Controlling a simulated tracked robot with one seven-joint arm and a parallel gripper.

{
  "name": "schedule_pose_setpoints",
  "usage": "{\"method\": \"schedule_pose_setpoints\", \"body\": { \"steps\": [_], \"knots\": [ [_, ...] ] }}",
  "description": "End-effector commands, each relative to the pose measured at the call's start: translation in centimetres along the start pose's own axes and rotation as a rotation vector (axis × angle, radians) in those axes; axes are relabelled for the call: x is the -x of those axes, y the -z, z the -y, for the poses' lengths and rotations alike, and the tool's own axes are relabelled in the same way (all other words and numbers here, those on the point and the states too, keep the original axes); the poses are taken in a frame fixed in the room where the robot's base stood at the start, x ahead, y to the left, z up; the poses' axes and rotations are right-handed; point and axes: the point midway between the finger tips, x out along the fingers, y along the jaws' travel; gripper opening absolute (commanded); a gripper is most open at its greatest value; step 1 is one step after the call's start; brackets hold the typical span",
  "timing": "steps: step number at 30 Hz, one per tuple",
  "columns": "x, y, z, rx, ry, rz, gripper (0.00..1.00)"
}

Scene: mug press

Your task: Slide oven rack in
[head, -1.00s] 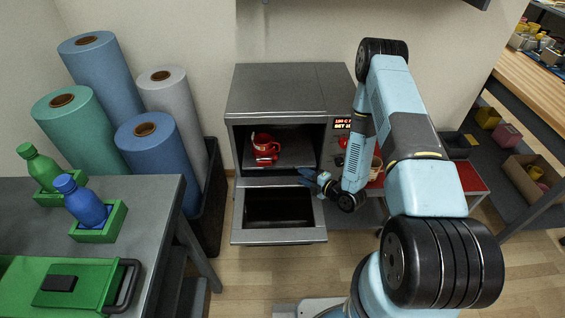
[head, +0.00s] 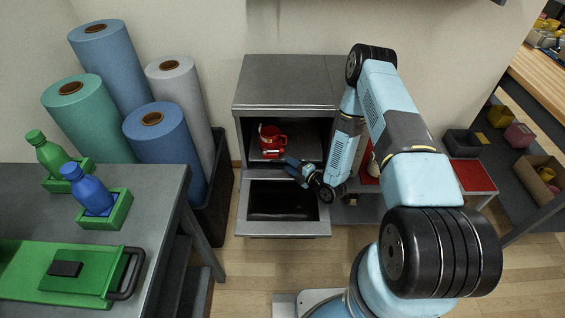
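The oven (head: 285,90) is a grey metal box against the wall, with its door (head: 283,229) folded down in front. Inside the opening, a flat oven rack (head: 259,156) carries a red mug (head: 268,134), with a small red part just below it. My gripper (head: 290,162) is at the lower right of the opening, above the inner edge of the door and close to the front of the rack. I cannot tell whether it touches the rack. Its fingers are small and dark here, so their opening is unclear. My forearm hides the oven's right side.
A side stand with a red top (head: 472,176) is right of the oven. A grey table (head: 150,185) with green trays and bottles stands at left, beside a dark bin (head: 214,215) of tall rolls. Wooden floor is clear in front of the oven door.

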Motion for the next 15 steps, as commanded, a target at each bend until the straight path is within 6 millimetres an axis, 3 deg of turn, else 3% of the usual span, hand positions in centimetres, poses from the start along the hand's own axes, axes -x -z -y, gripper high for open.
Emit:
{"method": "schedule_pose_setpoints", "body": {
  "steps": [6,15],
  "knots": [
    [-2.9,0.0,0.0,0.000,0.001,0.000,0.35],
    [-4.0,0.1,0.0,-0.001,0.001,0.000,0.35]
  ]
}}
